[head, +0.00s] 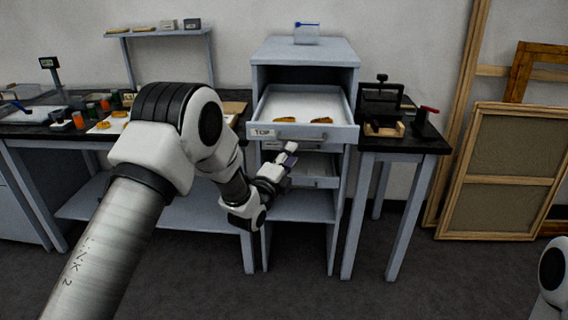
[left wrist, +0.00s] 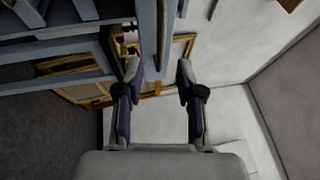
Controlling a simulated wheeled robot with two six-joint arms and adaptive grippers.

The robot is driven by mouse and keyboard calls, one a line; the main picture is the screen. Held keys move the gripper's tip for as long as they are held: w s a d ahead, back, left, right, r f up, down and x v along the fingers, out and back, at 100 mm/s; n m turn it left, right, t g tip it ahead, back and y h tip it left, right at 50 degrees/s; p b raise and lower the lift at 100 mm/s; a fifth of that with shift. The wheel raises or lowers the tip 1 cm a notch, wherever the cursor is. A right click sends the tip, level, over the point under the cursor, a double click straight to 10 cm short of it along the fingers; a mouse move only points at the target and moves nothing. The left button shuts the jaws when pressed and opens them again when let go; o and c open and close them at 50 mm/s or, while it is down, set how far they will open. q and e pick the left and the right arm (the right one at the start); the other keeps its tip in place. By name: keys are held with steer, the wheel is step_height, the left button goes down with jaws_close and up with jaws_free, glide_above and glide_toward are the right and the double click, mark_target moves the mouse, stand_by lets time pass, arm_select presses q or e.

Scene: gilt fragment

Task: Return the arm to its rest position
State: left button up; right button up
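My left arm comes in from the left in the head view and reaches toward the drawer cabinet. My left gripper (head: 284,163) is in front of the cabinet, below the open top drawer. In the left wrist view its two fingers (left wrist: 158,80) stand apart with nothing between them. My right gripper is not in view; only a white piece of my right arm shows at the lower right edge of the head view.
The drawer labelled TOP (head: 300,133) is pulled out and holds two gilt fragments (head: 285,120). A lower drawer (head: 318,180) also sticks out. A workbench (head: 35,130) stands left, a black-topped table (head: 420,145) right. Framed panels (head: 500,160) lean on the wall.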

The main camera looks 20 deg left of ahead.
arm_select(q)
steer(key=v, duration=0.4)
steer(key=shift+s, duration=0.1)
steer(key=s+f+n+g+y+p, duration=0.15)
steer(key=s+f+g, duration=0.35)
steer(key=s+f, duration=0.6)
steer(key=s+f+n+g+p, duration=0.3)
steer(key=s+f, duration=0.4)
steer(key=f, duration=0.8)
steer(key=s+f+n+g, duration=0.3)
steer(key=s+n+g, duration=0.3)
steer(key=s, duration=0.7)
steer(key=s+f+n+g+b, duration=0.1)
steer(key=s+f+n+g, duration=0.2)
steer(key=s+n+g, duration=0.3)
steer(key=s+n, duration=0.4)
steer(key=s, duration=0.3)
steer(key=shift+f+y, duration=0.15)
steer(key=shift+y, duration=0.2)
